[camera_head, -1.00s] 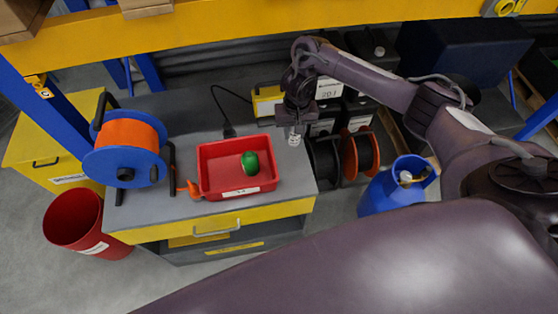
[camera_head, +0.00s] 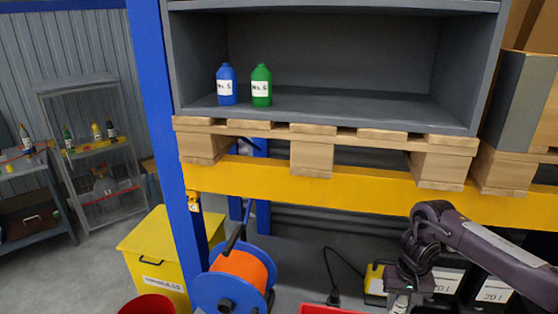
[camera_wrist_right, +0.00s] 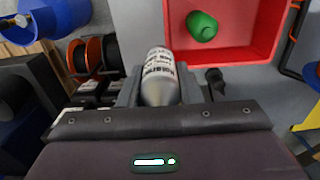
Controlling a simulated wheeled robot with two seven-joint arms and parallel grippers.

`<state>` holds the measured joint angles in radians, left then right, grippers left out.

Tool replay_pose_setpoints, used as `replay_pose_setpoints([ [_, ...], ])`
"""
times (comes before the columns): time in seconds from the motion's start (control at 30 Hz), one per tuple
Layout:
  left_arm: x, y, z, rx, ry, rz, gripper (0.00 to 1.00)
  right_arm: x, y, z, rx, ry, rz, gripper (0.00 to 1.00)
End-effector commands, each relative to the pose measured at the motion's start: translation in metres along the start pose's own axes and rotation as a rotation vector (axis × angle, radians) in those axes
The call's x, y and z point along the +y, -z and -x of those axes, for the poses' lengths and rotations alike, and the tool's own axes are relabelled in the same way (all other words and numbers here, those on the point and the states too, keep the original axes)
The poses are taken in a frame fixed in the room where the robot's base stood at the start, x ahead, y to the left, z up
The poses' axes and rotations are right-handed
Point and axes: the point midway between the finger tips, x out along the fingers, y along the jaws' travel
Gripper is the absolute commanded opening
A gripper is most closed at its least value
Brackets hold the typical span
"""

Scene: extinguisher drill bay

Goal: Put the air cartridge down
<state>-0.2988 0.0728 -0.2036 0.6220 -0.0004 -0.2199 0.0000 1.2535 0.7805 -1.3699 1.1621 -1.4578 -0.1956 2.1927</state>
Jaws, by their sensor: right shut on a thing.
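The air cartridge (camera_wrist_right: 158,75) is a silvery-white cylinder with dark printed text. In the right wrist view it sits between the two fingers of my right gripper (camera_wrist_right: 160,92), which is shut on it. In the head view my right gripper (camera_head: 402,296) is at the bottom edge, over the grey bench, and the cartridge is mostly cut off there. The wrist view shows a red tray (camera_wrist_right: 240,54) beyond and to the right of the cartridge, with a green object (camera_wrist_right: 202,26) in it. The cartridge is outside the tray in this view. My left gripper is not in view.
An orange-and-blue reel (camera_head: 240,280) stands left on the bench. A dark plug (camera_wrist_right: 215,78) lies near the tray. Above, a grey shelf holds a blue bottle (camera_head: 226,86) and a green bottle (camera_head: 261,86). A yellow beam (camera_head: 330,190) crosses above the bench.

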Motion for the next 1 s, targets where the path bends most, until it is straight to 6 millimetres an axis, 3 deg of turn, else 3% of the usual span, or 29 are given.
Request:
replay_pose_setpoints([
  [0.03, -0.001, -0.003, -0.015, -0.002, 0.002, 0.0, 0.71, -0.017, 0.003, 0.002, 0.012, 0.0, 0.031, 0.03],
  [0.17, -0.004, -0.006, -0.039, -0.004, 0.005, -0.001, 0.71, -0.056, -0.006, 0.012, 0.01, -0.001, 0.099, 0.03],
  [0.3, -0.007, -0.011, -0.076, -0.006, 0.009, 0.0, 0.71, -0.096, -0.034, 0.017, 0.008, -0.003, 0.19, 0.03],
  [0.37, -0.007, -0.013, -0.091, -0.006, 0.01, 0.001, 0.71, -0.107, -0.052, 0.017, 0.006, -0.003, 0.224, 0.03],
  [0.5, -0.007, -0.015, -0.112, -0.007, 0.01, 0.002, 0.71, -0.113, -0.085, 0.016, 0.002, 0.0, 0.261, 0.03],
  [0.63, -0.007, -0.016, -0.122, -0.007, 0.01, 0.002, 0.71, -0.11, -0.103, 0.015, 0.001, 0.0, 0.271, 0.03],
  [1.0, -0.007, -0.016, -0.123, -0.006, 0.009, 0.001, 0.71, -0.107, -0.112, 0.016, 0.0, 0.001, 0.273, 0.03],
])
